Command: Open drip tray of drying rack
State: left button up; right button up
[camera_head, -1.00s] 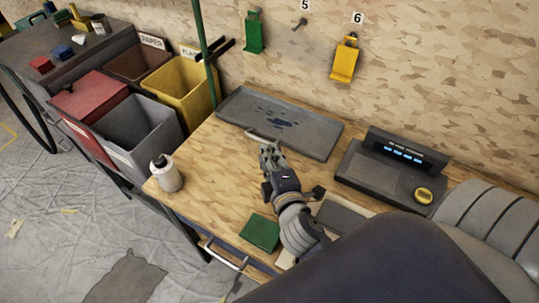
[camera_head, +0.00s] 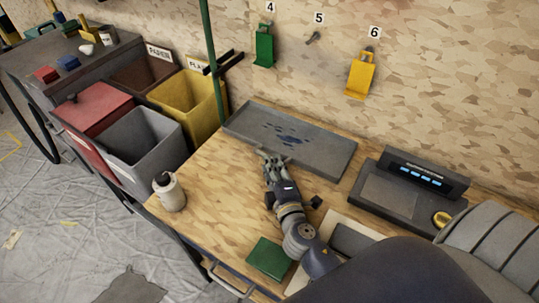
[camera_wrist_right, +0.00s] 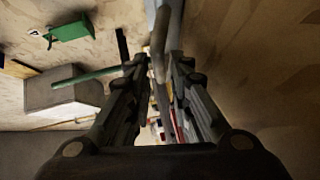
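The drip tray (camera_head: 320,155) is a flat grey tray with dark wet spots, lying at the back of the wooden worktop against the wall. My right gripper (camera_head: 270,158) is at the tray's front edge, where it hides the pale handle. In the right wrist view, the handle (camera_wrist_right: 160,65) is a curved bar running between the fingers of my right gripper (camera_wrist_right: 161,70). The fingers stand apart, with a gap beside the bar; firm contact is not visible. My left gripper is not in view. No drying rack can be made out for sure.
A white bottle (camera_head: 169,192) stands at the worktop's left edge. A green block (camera_head: 269,258) lies near the front. A console (camera_head: 405,190) stands at right. A green pole (camera_head: 211,65) rises by the bins (camera_head: 140,140) at left.

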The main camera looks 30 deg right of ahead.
jog(key=shift+x, duration=1.15)
jog(key=shift+w+d, duration=0.1)
jog(key=shift+w, duration=0.45)
jog(key=shift+w+f, duration=0.1)
grip_shut()
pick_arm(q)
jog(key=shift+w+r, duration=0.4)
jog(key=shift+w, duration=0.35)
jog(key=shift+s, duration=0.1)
